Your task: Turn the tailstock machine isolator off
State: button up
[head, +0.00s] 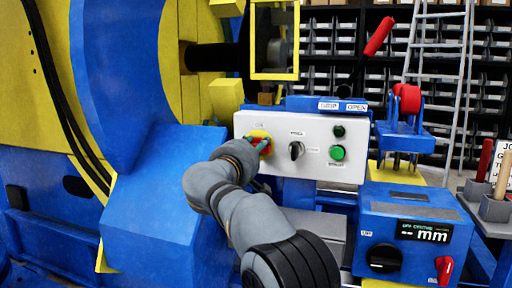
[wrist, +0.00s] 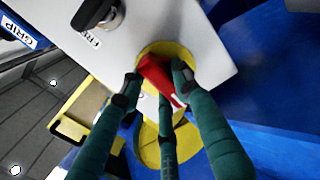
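The isolator has a red handle (wrist: 158,78) on a round yellow plate (wrist: 182,58), on the white control panel. In the head view the yellow plate (head: 258,133) is at the panel's left end, partly hidden by my gripper (head: 262,147). My gripper also shows in the wrist view (wrist: 155,85), its dark green fingers around the red handle. The left and right fingertips are close to the handle's two sides and the middle finger is below it. I cannot tell whether they press on it. The handle looks slanted in the wrist view.
The white panel (head: 315,165) also carries a black selector knob (head: 296,150) and green buttons (head: 337,152). A blue box (head: 410,225) with a display, black knob and red switch stands at right front. The blue and yellow positioner (head: 110,100) fills the left.

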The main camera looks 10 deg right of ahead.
jog(key=o, duration=0.3)
jog(key=shift+a, duration=0.1)
jog(key=v, duration=1.2)
jog(key=x, duration=1.2)
